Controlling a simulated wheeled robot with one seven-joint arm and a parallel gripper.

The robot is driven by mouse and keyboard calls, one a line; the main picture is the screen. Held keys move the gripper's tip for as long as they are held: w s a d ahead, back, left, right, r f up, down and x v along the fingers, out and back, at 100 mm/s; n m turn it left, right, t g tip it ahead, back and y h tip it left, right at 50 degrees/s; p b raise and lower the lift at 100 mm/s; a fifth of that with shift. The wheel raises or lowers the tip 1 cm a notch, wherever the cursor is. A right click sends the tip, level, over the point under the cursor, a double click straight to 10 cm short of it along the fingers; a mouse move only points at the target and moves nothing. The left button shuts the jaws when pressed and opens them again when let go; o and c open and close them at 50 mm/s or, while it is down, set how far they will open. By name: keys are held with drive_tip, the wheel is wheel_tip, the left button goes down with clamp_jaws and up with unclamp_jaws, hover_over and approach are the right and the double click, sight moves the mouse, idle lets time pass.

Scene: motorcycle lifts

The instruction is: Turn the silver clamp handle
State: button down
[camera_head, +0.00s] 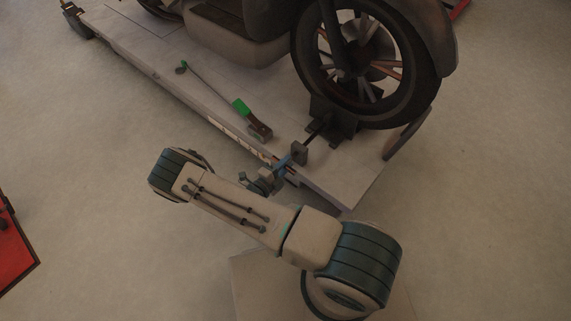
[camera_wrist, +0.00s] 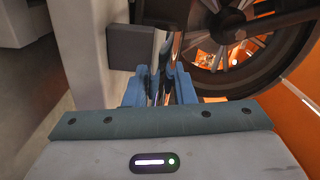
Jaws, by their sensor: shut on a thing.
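The silver clamp handle (camera_wrist: 165,62) shows as a thin bright bar between the blue fingers of my gripper (camera_wrist: 161,85) in the wrist view. The fingers are shut on it and hide part of it. In the head view my gripper (camera_head: 282,166) is at the lift's front edge, just beside the dark clamp block (camera_head: 299,152). A dark rod (camera_head: 318,130) runs from this block to the wheel chock (camera_head: 338,122). The handle itself is too small and covered to make out in the head view. The dark block also shows left of the handle in the wrist view (camera_wrist: 130,47).
A motorcycle's front wheel (camera_head: 365,60) stands in the chock on the lift platform (camera_head: 180,75). A red object (camera_head: 15,245) is at the far left.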

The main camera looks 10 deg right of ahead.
idle(0.3)
drive_tip(key=c, duration=1.2)
unclamp_jaws()
drive_tip(key=shift+c, duration=0.2)
drive_tip(key=shift+a, duration=0.1)
drive_tip(key=p+v, duration=0.2)
drive_tip(key=v, duration=1.1)
drive_tip(key=shift+s+a+p, duration=0.25)
drive_tip(key=shift+a+p, duration=0.05)
drive_tip(key=shift+p, duration=0.1)
